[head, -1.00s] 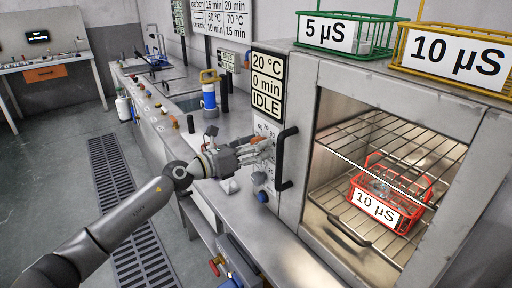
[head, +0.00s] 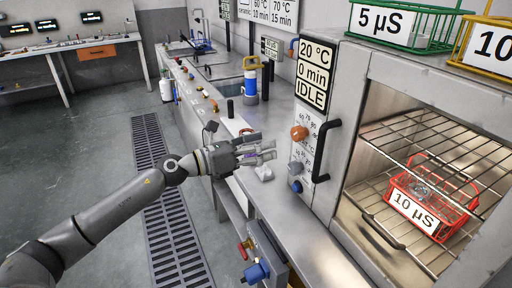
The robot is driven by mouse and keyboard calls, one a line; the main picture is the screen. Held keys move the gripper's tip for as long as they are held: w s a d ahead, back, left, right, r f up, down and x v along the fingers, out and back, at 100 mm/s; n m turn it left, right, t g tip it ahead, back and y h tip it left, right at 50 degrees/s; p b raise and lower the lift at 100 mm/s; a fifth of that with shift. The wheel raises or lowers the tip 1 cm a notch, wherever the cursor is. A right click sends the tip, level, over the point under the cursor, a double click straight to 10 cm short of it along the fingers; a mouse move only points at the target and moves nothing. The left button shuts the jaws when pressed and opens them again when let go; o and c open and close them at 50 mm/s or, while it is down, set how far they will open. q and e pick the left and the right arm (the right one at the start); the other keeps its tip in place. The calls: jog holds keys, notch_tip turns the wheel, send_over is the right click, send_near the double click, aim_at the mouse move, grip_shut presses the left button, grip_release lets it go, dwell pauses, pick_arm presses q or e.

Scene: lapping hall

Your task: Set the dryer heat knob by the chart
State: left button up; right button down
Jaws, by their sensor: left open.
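The dryer (head: 345,130) stands at the right. Its display (head: 314,74) reads 20 °C, 0 min, IDLE. The orange heat knob (head: 299,133) sits on the panel below the display, with numbers around it. A grey knob (head: 295,168) and a blue button (head: 296,186) are lower down. The chart (head: 268,10) on the back wall is cut off by the top edge; 60 °C 10 min and 70 °C 15 min show beside "ceramic". My left gripper (head: 272,150) is open and empty, left of the knobs and apart from them. My right gripper is not in view.
A red basket (head: 436,222) labelled 10 µS sits on the lower rack inside the dryer. Green (head: 405,45) and yellow (head: 455,50) baskets stand on top. A black handle (head: 323,150) juts out beside the knobs.

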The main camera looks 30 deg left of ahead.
pick_arm(q)
jog(key=shift+s+a, duration=0.4)
jog(key=shift+s, duration=0.1)
